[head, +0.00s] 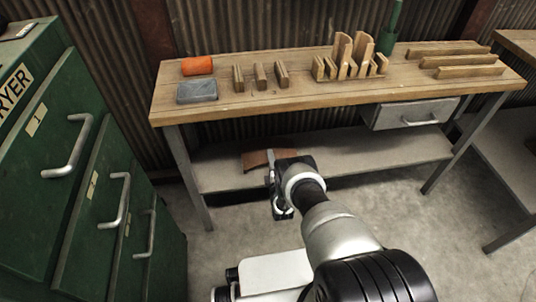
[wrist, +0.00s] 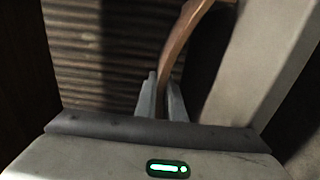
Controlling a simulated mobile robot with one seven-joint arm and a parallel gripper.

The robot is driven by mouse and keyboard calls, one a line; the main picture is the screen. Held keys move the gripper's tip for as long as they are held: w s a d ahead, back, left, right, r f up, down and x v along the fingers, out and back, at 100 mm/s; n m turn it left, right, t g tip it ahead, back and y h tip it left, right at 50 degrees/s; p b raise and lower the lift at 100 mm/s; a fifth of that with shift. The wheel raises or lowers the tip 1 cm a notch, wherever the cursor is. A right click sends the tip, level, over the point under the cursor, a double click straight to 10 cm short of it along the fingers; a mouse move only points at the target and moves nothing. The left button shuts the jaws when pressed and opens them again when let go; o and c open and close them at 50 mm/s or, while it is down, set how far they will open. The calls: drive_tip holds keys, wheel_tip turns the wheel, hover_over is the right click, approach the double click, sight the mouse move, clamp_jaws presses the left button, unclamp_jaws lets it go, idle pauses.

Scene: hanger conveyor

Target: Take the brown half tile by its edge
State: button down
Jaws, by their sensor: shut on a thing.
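The brown half tile (head: 256,159) shows in the head view at the lower shelf of the workbench, its right part partly hidden by my gripper. In the wrist view the tile (wrist: 180,42) appears as a thin curved brown band, seen along its edge. My gripper (head: 270,170) is at the tile's near right side. In the wrist view its two fingers (wrist: 161,98) are shut on the tile's edge, one finger on each side. I cannot tell whether the tile touches the shelf.
The lower shelf (head: 370,151) is bare to the right. Above it, the bench top (head: 225,108) holds an orange roll (head: 197,66), a grey block (head: 197,92) and several wooden pieces. A drawer (head: 412,113) hangs under the top. Green cabinets (head: 55,150) stand close at left.

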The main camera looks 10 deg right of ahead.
drive_tip(key=shift+w+r+p, duration=0.1)
drive_tip(key=shift+r+p, duration=1.1)
drive_tip(key=shift+r, duration=0.7)
drive_tip(key=shift+f, duration=0.1)
